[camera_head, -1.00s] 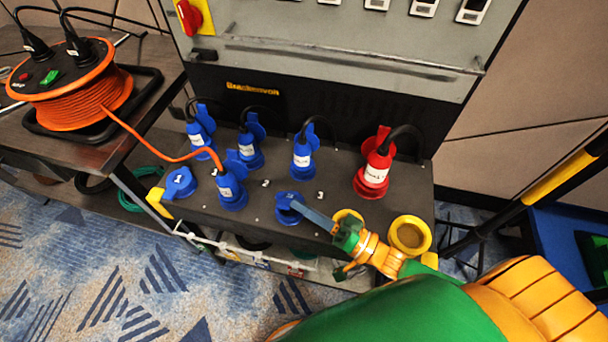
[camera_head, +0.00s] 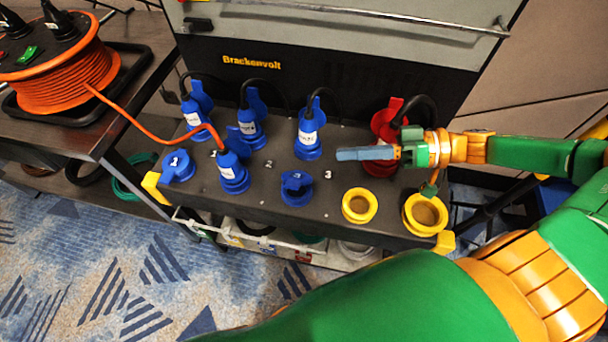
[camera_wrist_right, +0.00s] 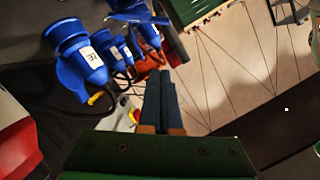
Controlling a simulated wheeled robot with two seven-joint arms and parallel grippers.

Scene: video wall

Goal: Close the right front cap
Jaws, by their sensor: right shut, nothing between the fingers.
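The black power box (camera_head: 270,205) has a front row of sockets. The front-row blue socket on the right (camera_head: 297,187), beside the number 3, has its blue cap lying low over it and looks shut; whether it is fully seated I cannot tell. My right gripper (camera_head: 345,154) is shut and empty, pointing left above the box, in front of the red plug (camera_head: 380,160) and apart from the blue cap. Its fingers also show in the right wrist view (camera_wrist_right: 161,85). My left gripper is out of view.
Two yellow round sockets (camera_head: 359,206) (camera_head: 425,214) sit at the box's right front. Several blue plugs (camera_head: 309,135) stand upright behind, with cables. An orange cable reel (camera_head: 62,75) sits on the left table.

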